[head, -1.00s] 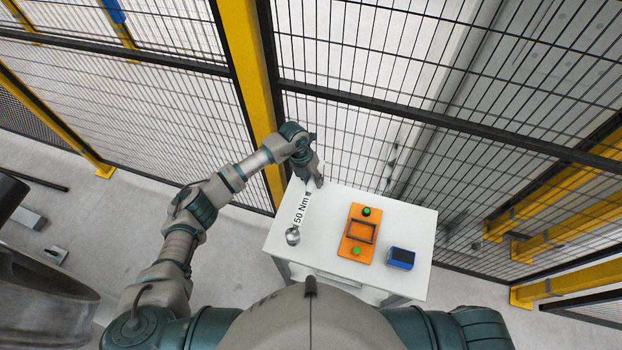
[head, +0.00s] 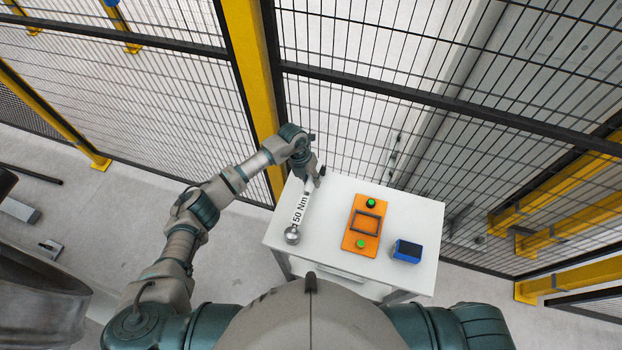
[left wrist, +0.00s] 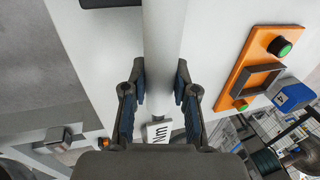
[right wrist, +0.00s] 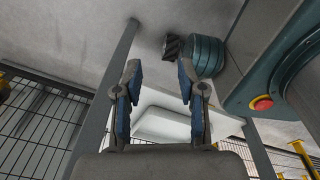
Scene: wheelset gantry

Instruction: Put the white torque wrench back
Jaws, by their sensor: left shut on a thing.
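The white torque wrench (head: 300,210), with a "50 Nm" label and a round silver head (head: 292,235), shows over the left part of the white table. My left gripper (head: 316,178) is at its far end. In the left wrist view the fingers of my left gripper (left wrist: 160,88) flank the white shaft (left wrist: 162,45) and are shut on it. I cannot tell whether the wrench touches the tabletop. My right gripper (right wrist: 158,80) is open and empty in the right wrist view, and is out of the head view.
The white table (head: 410,215) also holds an orange plate (head: 351,240) with a dark rectangular frame and green buttons, and a blue box (head: 406,251). Mesh fencing (head: 420,90) and a yellow post (head: 250,70) stand close behind. The table's front middle is clear.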

